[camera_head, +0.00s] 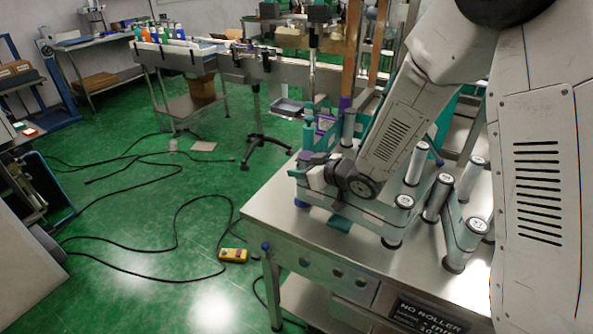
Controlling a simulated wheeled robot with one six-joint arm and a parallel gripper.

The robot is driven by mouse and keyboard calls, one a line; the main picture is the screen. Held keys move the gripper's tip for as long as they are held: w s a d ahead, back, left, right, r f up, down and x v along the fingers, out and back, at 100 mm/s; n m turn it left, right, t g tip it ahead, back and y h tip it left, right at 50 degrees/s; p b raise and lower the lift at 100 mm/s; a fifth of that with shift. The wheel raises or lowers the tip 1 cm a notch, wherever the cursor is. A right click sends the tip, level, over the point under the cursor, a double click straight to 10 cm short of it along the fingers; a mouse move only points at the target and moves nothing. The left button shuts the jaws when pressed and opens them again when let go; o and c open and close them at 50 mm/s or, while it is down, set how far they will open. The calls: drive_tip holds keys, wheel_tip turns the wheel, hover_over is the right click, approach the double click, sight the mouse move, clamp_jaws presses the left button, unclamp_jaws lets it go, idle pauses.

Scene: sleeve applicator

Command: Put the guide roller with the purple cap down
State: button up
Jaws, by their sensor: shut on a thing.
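My gripper (314,178) is low over the bench's back left part, beside the grey and teal applicator frame (360,215). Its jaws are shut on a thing. The wrist hides the cylinder's lower end and most of the grip, so the contact is not clear. A small blue-purple part (301,203) shows below the fingers.
Teal parts (308,135) stand close behind my gripper. A yellow device (233,255) and cables lie on the green floor. The bench's front left top is clear.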

drive_tip(key=shift+a+f, duration=0.15)
drive_tip(key=shift+f, duration=0.3)
drive_tip(key=shift+a, duration=0.3)
drive_tip(key=o, duration=1.1)
drive_tip(key=shift+f, duration=0.1)
drive_tip(key=shift+o, duration=0.2)
